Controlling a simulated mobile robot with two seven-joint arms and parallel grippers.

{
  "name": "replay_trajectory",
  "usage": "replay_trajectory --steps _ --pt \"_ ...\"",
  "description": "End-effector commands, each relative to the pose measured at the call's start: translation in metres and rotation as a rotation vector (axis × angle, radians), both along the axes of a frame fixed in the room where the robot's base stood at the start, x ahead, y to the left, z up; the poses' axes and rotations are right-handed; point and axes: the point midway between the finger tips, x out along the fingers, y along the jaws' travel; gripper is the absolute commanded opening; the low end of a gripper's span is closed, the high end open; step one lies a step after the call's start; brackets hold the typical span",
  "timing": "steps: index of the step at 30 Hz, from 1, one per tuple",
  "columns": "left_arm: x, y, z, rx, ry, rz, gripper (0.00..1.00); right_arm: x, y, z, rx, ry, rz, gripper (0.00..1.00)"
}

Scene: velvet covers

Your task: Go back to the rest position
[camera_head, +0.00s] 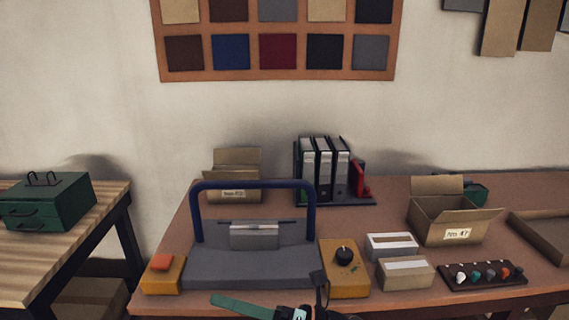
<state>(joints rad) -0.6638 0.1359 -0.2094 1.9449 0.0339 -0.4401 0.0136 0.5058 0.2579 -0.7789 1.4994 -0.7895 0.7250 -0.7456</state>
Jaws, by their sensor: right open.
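Part of my right gripper (305,312) shows at the bottom edge, in front of the table's front edge and just below the grey press. It is dark with teal parts and is cut off by the frame. The jaws are open and I see nothing held between them. A long teal-green piece reaches out to its left, and a thin dark piece stands up on its right. My left gripper is not in view.
The brown table (380,305) carries a grey press (255,268) with a blue hoop handle, an orange-buttoned box (163,275), a yellow knob box (344,268), binders (330,170), cartons (448,220) and a dark knob tray (484,276). A green toolbox (48,203) sits on a side table.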

Motion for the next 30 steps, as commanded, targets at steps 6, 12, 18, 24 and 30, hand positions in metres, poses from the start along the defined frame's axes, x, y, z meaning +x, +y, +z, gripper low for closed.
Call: replay_trajectory --steps 6,12,18,24,30 --pt "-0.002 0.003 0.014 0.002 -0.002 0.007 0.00 0.024 -0.055 -0.029 0.319 0.646 -0.267 0.89" --pt "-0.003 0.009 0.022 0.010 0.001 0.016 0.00 0.018 -0.127 -0.105 0.602 1.228 -0.514 0.89" --pt "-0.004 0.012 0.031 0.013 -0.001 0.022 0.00 -0.043 -0.199 -0.198 0.893 1.767 -0.777 0.89" --pt "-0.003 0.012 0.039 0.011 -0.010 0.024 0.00 -0.123 -0.244 -0.258 1.125 2.128 -0.995 0.89" --pt "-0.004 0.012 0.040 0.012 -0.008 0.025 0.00 -0.159 -0.258 -0.276 1.215 2.252 -1.081 0.89"
